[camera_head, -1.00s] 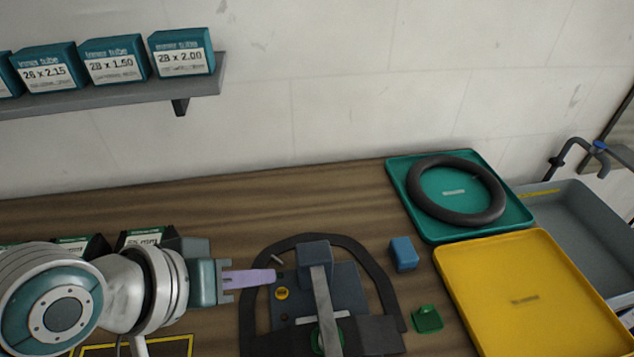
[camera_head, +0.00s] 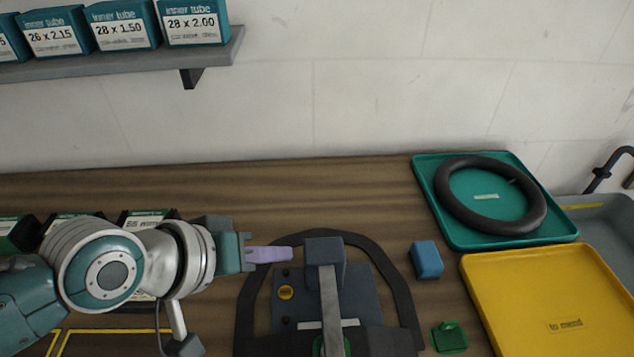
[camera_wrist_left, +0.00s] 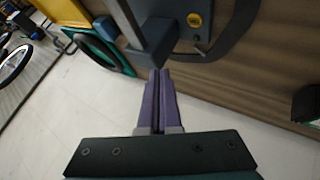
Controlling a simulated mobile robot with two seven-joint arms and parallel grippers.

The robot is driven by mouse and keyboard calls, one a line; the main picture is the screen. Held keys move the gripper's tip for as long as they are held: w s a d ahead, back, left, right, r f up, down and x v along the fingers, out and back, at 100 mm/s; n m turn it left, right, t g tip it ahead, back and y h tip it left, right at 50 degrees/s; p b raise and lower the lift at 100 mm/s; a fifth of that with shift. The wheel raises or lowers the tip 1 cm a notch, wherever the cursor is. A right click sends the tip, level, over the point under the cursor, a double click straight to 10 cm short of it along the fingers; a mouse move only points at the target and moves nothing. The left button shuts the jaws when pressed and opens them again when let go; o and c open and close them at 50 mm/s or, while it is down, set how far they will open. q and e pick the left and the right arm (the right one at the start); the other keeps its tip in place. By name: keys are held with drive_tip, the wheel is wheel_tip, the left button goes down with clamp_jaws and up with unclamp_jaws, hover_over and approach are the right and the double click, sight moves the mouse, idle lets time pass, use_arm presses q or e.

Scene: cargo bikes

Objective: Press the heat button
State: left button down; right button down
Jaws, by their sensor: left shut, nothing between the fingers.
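A round orange-yellow button (camera_head: 286,292) with dark marks, likely the heat button, sits on the left of a dark grey press plate (camera_head: 368,300). It also shows near the top of the left wrist view (camera_wrist_left: 194,20). A press arm with a blue-grey head block (camera_head: 323,250) stands over the plate. My left gripper (camera_head: 290,254) is shut and empty, its purple fingers pointing right toward the head block. Its tips are apart from the button, behind or above it. In the left wrist view the shut tips (camera_wrist_left: 160,72) appear close to the head block (camera_wrist_left: 152,45). My right gripper is out of view.
A dark tube (camera_head: 408,310) curves around the press. A blue block (camera_head: 427,259) and a green piece (camera_head: 449,336) lie to its right. A teal tray (camera_head: 430,190) holds a black tyre-like ring (camera_head: 455,205). A yellow tray (camera_head: 530,285) is in front. The bench behind the press is clear.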

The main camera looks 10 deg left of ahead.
sight(286, 292)
use_arm(q)
wheel_tip(286, 292, down, 7)
drive_tip(key=b, duration=0.6)
drive_tip(key=shift+f, duration=0.1)
drive_tip(key=shift+f+b, duration=0.3)
drive_tip(key=shift+b, duration=0.15)
idle(1.2)
drive_tip(key=shift+f+b, duration=0.3)
drive_tip(key=shift+f, duration=0.1)
drive_tip(key=shift+f+b, duration=0.35)
drive_tip(key=shift+f, duration=0.05)
idle(0.4)
idle(0.4)
drive_tip(key=shift+r+p, duration=0.8)
drive_tip(key=shift+p, duration=0.1)
